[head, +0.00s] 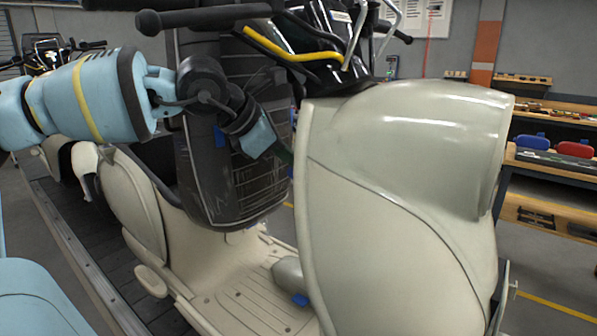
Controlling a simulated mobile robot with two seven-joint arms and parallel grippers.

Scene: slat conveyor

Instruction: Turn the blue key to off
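A scooter with a dark inner panel (235,185) and a cream front shell (400,170) stands in front of me. A small blue piece (220,138) shows on the dark panel, just left of my gripper. It may be the blue key, but it is too small and partly covered to tell its shape or position. My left gripper (280,152) comes in from the left across the dark panel, pointing right and down. Its fingertips are dark and hard to make out against the panel, so I cannot tell whether they hold anything. My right gripper is out of view.
A handlebar (205,17) and yellow cable (290,52) are above my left arm. Another scooter (50,55) stands behind at left. Benches (550,160) with parts are at right.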

